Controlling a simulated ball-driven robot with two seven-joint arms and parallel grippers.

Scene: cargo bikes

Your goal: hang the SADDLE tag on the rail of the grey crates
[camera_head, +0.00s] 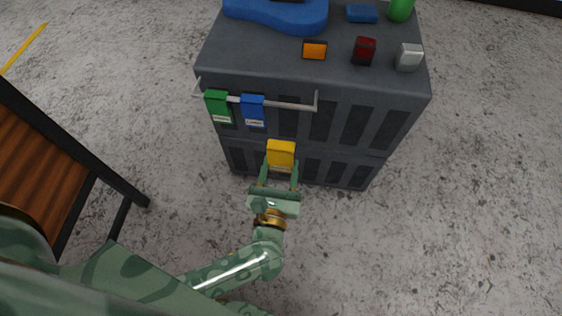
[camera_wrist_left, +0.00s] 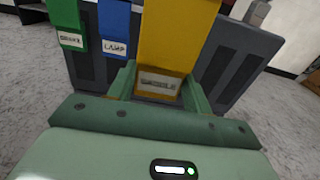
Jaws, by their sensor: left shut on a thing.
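The yellow tag (camera_head: 281,152) is held in my left gripper (camera_head: 280,176), which is shut on it, in front of the grey crates (camera_head: 385,125). In the left wrist view the yellow tag (camera_wrist_left: 177,45) stands upright between the fingers (camera_wrist_left: 158,88); its label is blurred but looks like SADDLE. The rail (camera_head: 290,105) runs along the upper front of the crates. In the head view the tag is below the rail and looks apart from it. My right gripper is not in view.
A green tag (camera_head: 218,106) and a blue LAMP tag (camera_head: 253,110) hang on the rail's left half; its right half is bare. On the crates lie a blue saddle-like thing (camera_head: 280,14), an orange reflector (camera_head: 314,49), a red light (camera_head: 364,50) and a silver light (camera_head: 409,57). A wooden bench (camera_head: 40,165) stands left.

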